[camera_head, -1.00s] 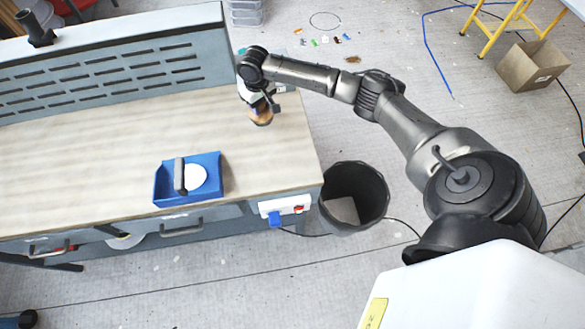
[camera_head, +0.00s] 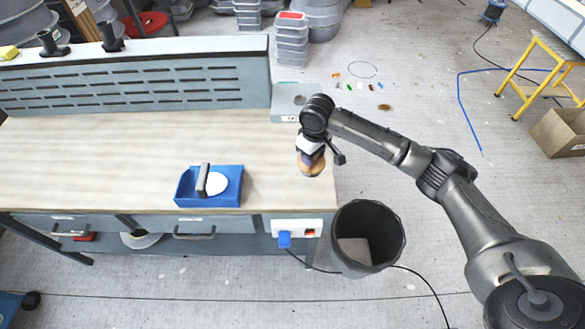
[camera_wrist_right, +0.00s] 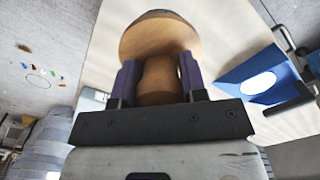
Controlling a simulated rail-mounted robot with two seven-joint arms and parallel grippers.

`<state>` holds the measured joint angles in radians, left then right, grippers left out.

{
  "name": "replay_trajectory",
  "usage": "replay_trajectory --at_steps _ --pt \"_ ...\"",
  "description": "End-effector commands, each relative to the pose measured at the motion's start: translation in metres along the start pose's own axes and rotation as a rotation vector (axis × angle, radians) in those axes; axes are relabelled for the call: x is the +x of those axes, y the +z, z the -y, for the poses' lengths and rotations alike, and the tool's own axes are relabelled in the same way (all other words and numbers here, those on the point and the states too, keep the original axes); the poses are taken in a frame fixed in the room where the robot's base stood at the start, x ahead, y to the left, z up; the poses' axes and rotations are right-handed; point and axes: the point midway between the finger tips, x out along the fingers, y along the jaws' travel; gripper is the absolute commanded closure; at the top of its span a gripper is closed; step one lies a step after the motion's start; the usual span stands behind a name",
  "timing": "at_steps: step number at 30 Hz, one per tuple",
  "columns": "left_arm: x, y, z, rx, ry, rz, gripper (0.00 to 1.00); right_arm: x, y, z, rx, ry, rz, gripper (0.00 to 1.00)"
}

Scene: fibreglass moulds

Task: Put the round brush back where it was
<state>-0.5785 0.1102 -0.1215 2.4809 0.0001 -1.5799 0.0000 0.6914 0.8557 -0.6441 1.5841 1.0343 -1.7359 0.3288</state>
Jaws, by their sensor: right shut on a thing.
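The round brush (camera_head: 311,163) has a tan wooden body. It is at the right end of the workbench (camera_head: 90,160), and I cannot tell whether it touches the top. My right gripper (camera_head: 313,152) is shut on it. In the right wrist view the brush (camera_wrist_right: 160,38) shows a round wooden head and a narrower neck, with the dark fingers of the gripper (camera_wrist_right: 158,82) on both sides of the neck. My left gripper is not in view.
A blue tray (camera_head: 233,192) with a white disc and a grey-handled tool stands near the bench's front edge. A slotted panel (camera_head: 130,85) closes the back. A black bin (camera_head: 392,222) stands off the right end. The bench top's middle is clear.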

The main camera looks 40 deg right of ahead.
Motion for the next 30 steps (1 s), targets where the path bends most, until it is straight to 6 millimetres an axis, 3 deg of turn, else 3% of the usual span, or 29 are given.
replay_trajectory --at_steps 6,12,20,30 --pt "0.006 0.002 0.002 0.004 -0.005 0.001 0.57 0.025 -0.039 0.019 0.002 -0.002 -0.001 0.83" --pt "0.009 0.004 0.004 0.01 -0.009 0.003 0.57 0.038 -0.057 0.027 0.002 -0.001 -0.001 0.83" --pt "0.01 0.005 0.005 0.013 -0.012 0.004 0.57 0.046 -0.061 0.029 0.002 0.0 0.0 0.83" --pt "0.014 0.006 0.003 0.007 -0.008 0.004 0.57 0.081 -0.061 0.028 0.003 0.001 -0.002 0.83"
